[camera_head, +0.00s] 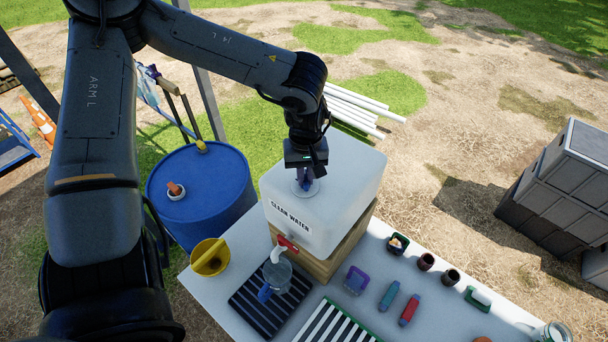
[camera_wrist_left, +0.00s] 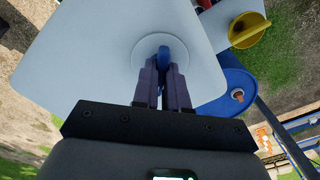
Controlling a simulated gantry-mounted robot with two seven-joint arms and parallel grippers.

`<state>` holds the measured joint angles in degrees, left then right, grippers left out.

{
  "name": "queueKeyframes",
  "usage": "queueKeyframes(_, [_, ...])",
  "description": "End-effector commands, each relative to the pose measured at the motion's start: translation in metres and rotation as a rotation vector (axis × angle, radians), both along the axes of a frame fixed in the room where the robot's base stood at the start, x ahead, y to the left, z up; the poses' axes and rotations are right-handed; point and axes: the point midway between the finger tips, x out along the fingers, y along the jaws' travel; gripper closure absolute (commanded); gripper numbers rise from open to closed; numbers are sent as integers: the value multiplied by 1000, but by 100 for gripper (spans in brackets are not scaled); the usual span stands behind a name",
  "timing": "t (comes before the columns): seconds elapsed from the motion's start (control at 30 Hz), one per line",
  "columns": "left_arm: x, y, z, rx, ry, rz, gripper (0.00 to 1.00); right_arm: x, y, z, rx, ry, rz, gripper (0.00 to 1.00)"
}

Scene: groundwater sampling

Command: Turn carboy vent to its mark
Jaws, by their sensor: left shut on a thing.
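The white carboy (camera_head: 335,185), labelled CLEAN WATER, stands on a wooden block on the table. Its blue vent (camera_wrist_left: 165,52) sits on a pale round disc (camera_wrist_left: 146,46) on the carboy's top. My left gripper (camera_wrist_left: 164,72) comes down from above with its two fingers closed on the vent. In the head view the left gripper (camera_head: 307,178) covers most of the vent. The mark cannot be made out. The carboy's red tap (camera_head: 286,243) is on its front face. My right gripper is not in view.
A grey jug (camera_head: 277,273) stands under the tap on a dark slatted tray (camera_head: 262,313).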

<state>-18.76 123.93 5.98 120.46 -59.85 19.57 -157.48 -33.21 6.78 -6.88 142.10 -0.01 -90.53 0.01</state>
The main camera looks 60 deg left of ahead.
Motion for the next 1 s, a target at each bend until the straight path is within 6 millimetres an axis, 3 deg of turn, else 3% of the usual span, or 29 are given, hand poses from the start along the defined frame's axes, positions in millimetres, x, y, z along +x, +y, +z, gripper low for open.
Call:
queueKeyframes(0.27, [0, 0, 0, 1, 1, -15, 100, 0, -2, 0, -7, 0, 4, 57])
queueKeyframes(0.53, [-1, 2, 3, 9, 6, -311, 100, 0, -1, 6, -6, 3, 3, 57])
queueKeyframes(1.0, [0, 0, 0, -1, 1, -390, 100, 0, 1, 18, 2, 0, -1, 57])
